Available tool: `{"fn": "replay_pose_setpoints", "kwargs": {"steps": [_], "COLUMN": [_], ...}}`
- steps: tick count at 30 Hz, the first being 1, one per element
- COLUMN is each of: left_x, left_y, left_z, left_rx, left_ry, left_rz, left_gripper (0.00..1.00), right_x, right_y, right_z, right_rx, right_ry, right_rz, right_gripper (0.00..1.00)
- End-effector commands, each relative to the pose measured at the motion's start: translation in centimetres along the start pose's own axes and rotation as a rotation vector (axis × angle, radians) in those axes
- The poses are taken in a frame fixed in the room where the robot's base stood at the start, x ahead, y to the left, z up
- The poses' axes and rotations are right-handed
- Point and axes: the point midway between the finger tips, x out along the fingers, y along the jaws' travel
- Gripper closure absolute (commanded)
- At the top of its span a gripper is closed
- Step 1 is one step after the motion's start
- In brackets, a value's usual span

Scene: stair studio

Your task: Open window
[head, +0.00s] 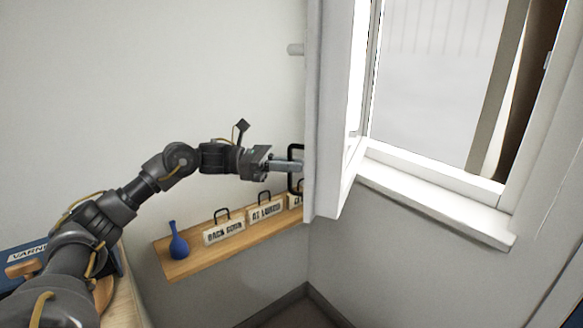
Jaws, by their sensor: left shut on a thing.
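The white window sash (334,150) stands swung out from its frame into the room, edge-on to me in the head view. The window opening (430,90) shows to its right, above a white sill (440,205). A black handle (296,152) sticks out on the left side of the sash. My left gripper (290,166) reaches in from the left and is shut on the black handle. The exact contact of the fingers is small and partly hidden. My right gripper is not in view.
Below my left gripper, a wooden wall shelf (200,262) holds a blue vase (178,242) and several small signs, including one reading "BACK SOON" (223,233). A blue box (25,256) is at lower left.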

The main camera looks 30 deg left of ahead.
Motion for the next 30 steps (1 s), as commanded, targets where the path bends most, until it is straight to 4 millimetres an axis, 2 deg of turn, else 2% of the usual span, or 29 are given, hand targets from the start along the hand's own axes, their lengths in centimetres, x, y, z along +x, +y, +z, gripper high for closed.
{"fn": "replay_pose_setpoints", "kwargs": {"steps": [5,6,9,19,23,30], "left_x": [0.0,0.0,-0.1,-0.7,-2.5,-7.4], "left_y": [0.0,0.0,0.0,0.1,0.1,0.1], "left_z": [0.0,0.0,0.0,-0.1,-0.3,-0.3], "left_rx": [0.0,0.0,0.0,0.001,0.0,0.0], "left_ry": [0.0,0.0,0.0,0.0,0.001,0.001], "left_rz": [0.002,0.002,0.003,0.004,0.008,0.007], "left_gripper": [1.0,0.84,0.75,0.75,0.75,0.75], "right_x": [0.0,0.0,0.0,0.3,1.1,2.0], "right_y": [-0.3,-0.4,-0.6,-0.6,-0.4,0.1], "right_z": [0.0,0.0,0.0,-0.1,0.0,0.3], "right_rx": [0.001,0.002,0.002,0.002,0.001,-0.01], "right_ry": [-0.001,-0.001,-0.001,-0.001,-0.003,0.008], "right_rz": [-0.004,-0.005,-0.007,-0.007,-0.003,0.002], "right_gripper": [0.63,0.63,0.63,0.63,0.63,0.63]}}
